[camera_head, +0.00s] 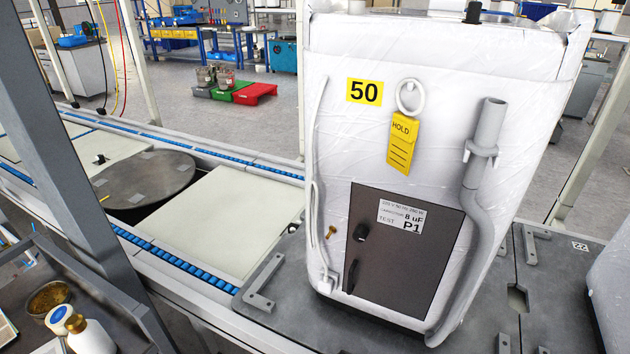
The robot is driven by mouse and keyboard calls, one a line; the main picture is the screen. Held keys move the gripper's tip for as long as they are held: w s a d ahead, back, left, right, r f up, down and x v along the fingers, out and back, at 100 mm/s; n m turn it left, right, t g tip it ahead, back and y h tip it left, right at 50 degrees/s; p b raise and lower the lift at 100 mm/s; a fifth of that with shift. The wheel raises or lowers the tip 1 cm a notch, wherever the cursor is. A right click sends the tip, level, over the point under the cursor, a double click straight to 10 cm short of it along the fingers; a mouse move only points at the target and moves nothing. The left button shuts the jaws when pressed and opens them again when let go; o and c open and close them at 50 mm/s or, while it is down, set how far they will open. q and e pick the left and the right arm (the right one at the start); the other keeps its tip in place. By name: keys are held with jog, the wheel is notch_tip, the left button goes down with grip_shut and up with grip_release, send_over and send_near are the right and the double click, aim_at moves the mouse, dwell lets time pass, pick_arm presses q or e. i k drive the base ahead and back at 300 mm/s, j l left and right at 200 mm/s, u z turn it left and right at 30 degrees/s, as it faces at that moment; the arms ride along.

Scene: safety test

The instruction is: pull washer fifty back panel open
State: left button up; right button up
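Washer fifty (340,130) stands upright at the right, its white back wrapped in clear film, with a yellow "50" label (364,92). Its dark back panel (400,270) is low on this face and looks shut. The panel bears a black knob (361,232), a dark vertical handle (352,274) at its left edge and a white "8 uF P1" label (401,216). A yellow HOLD tag (403,144) hangs from a white ring (410,97) above the panel. Neither of my grippers is in view.
A grey drain pipe (487,130) runs down right of the panel; a brass screw (331,232) sits left of it. The washer stands on a dark plate (285,270) with grey brackets. A roller conveyor (215,215) lies left. A grey post (60,130) and bottle (90,335) are nearer.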

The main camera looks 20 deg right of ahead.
aim_at(400, 264)
jog(key=z, duration=1.2)
